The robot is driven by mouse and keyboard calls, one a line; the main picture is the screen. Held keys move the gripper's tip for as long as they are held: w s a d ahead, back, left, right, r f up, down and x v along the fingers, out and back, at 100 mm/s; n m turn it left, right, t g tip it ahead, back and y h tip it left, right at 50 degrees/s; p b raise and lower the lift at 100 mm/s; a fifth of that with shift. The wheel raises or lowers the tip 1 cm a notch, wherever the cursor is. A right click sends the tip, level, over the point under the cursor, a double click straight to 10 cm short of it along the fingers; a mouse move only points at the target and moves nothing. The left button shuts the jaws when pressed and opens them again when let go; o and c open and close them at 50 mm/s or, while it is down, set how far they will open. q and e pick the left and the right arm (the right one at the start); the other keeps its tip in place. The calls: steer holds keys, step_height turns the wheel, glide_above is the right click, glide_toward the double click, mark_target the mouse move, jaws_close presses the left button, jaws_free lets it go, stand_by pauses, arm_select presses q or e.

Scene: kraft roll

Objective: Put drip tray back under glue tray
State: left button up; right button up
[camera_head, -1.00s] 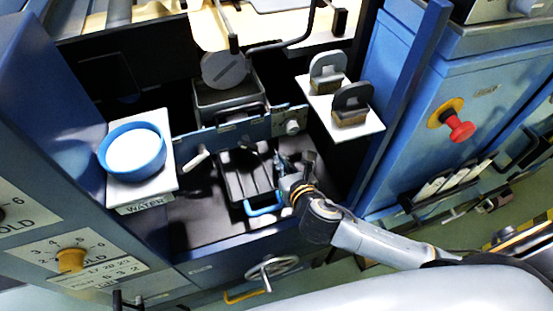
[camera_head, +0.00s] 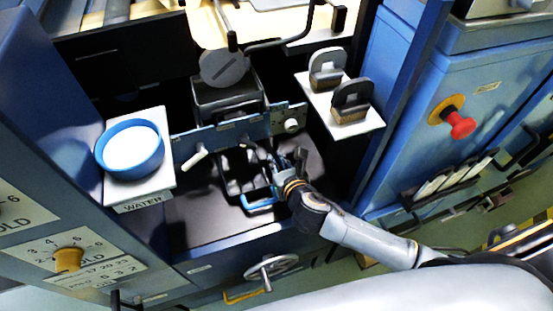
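The drip tray, a dark ribbed tray (camera_head: 232,187) with a blue front handle (camera_head: 258,203), lies on the black deck at the centre of the head view. Its far end reaches the blue crossbar. A dark grey box, apparently the glue tray (camera_head: 228,105), is behind the crossbar, with a round grey disc above it. My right gripper (camera_head: 280,160) is at the right side of the drip tray, over or beside its edge. Its fingers are small and dark against the tray, so I cannot tell whether they grip it. My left gripper is not in view.
A blue crossbar (camera_head: 225,134) with a white knob spans above the tray's far end. A blue water bowl (camera_head: 130,150) stands on a white shelf at left. A handwheel (camera_head: 271,266) is in front.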

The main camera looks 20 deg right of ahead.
steer(key=shift+o, duration=0.8)
steer(key=shift+s+r, duration=0.1)
steer(key=shift+r, duration=0.05)
steer(key=v, duration=1.1)
steer(key=shift+s+r+p, duration=0.15)
steer(key=shift+s+p, duration=0.15)
steer(key=shift+s, duration=0.1)
